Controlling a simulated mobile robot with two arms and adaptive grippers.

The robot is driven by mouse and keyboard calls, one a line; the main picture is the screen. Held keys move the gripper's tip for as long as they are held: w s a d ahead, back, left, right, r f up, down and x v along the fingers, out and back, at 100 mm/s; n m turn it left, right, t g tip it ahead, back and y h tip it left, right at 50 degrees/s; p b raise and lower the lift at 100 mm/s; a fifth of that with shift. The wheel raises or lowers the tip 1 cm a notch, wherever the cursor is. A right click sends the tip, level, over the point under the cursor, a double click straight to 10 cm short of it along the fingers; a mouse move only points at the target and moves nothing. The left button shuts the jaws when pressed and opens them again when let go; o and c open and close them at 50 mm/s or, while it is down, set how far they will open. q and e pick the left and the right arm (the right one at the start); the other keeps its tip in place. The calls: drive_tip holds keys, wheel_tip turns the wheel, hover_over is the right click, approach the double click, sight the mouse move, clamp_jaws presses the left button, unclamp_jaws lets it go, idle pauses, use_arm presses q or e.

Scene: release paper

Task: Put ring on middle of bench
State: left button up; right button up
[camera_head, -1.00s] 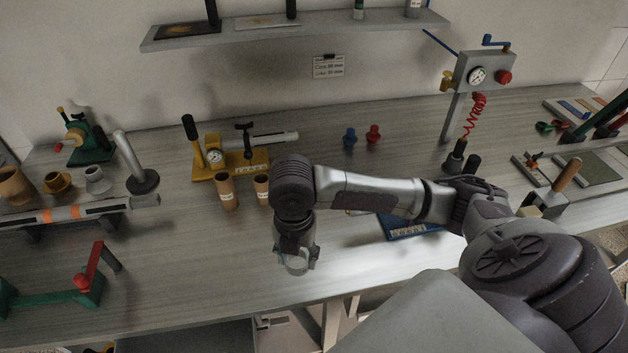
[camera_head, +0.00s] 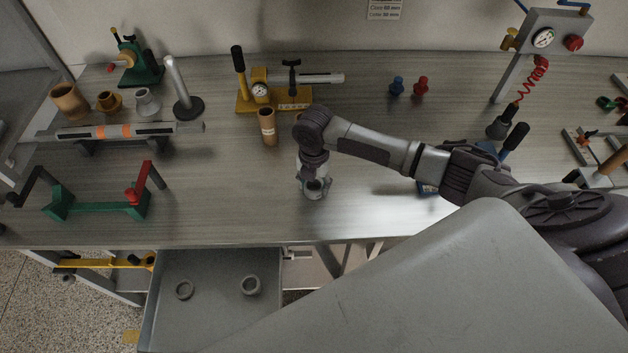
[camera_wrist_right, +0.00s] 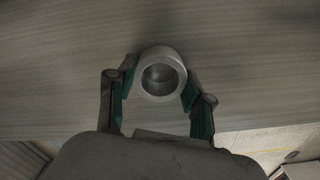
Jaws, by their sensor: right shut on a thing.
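The grey metal ring (camera_head: 317,188) is at the tip of my right gripper (camera_head: 313,184), over the middle of the bench (camera_head: 230,215), close to its front edge. In the right wrist view the ring (camera_wrist_right: 159,51) sits between the two fingers of my right gripper (camera_wrist_right: 156,98), which is shut on it. Its opening faces the camera at a tilt. Bare bench top (camera_wrist_right: 60,60) shows behind it. I cannot tell whether the ring touches the bench. My left gripper is not in view.
An open drawer (camera_head: 205,325) below the front edge holds two grey rings, one flat (camera_head: 184,289) and one thicker (camera_head: 251,285). A brown cylinder (camera_head: 267,127) and a yellow fixture (camera_head: 245,102) stand behind my gripper. A green-and-red stand (camera_head: 100,203) is at left.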

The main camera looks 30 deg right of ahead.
drive_tip(key=shift+f, duration=0.2)
drive_tip(key=o, duration=1.1)
wheel_tip(320, 180, up, 12)
drive_tip(key=shift+r+b, duration=0.25)
drive_tip(key=shift+b, duration=0.6)
